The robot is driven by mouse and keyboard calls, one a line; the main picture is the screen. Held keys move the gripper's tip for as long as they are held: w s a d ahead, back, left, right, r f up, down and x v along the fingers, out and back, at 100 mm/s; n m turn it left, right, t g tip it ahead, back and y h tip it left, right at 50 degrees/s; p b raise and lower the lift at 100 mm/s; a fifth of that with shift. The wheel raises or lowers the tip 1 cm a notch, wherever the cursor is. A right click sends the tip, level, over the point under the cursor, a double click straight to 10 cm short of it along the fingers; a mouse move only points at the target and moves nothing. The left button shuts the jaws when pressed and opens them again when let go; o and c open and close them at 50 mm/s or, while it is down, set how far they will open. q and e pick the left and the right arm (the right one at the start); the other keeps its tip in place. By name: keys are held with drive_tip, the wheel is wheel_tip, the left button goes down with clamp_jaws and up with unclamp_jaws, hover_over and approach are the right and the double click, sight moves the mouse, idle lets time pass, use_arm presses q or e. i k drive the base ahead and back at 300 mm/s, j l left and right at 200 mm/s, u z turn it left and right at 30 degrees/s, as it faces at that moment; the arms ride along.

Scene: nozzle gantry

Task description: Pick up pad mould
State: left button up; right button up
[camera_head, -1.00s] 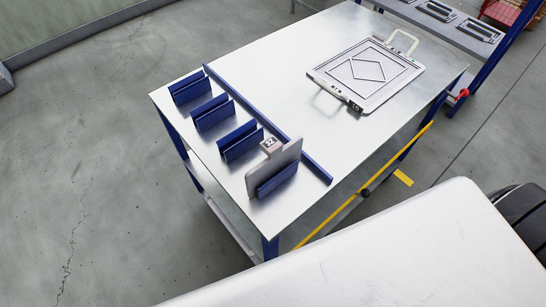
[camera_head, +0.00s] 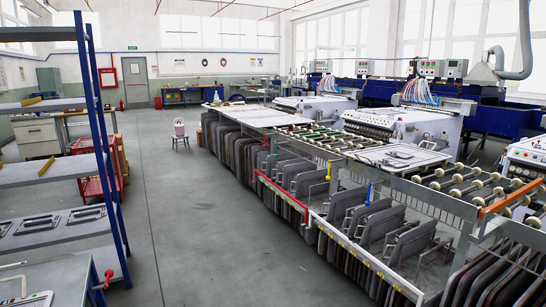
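No gripper of mine is in view. I cannot tell for sure which thing is the pad mould. A flat, pale framed plate (camera_head: 398,157) with a handle lies on the roller line at the right. At the bottom left, the near corner of a steel table (camera_head: 62,276) shows, with only the edge of a pale plate (camera_head: 38,300) and a wire handle on it. Most of that plate is cut off by the frame.
A blue-post shelf rack (camera_head: 102,130) with flat dark-trimmed plates (camera_head: 38,223) stands at the left, a red crate (camera_head: 95,188) behind it. A long rack of grey panels (camera_head: 290,168) runs along the right. The concrete aisle (camera_head: 180,215) between is clear. A small stool (camera_head: 180,140) stands farther back.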

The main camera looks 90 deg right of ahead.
sight(391, 162)
drive_tip(key=k+l+z, duration=0.1)
drive_tip(key=z, duration=2.6)
drive_tip(key=j+z, duration=0.15)
drive_tip(key=z, duration=0.3)
drive_tip(key=k+z, duration=0.1)
drive_tip(key=z, duration=0.35)
drive_tip(key=i+j, duration=0.15)
drive_tip(key=i, duration=0.3)
drive_tip(key=i+j, duration=0.1)
drive_tip(key=i, duration=0.35)
drive_tip(key=i+j+z, duration=0.1)
drive_tip(key=i, duration=0.35)
drive_tip(key=i+j, duration=0.2)
drive_tip(key=i, duration=0.25)
drive_tip(key=i+j, duration=0.15)
drive_tip(key=i, duration=0.3)
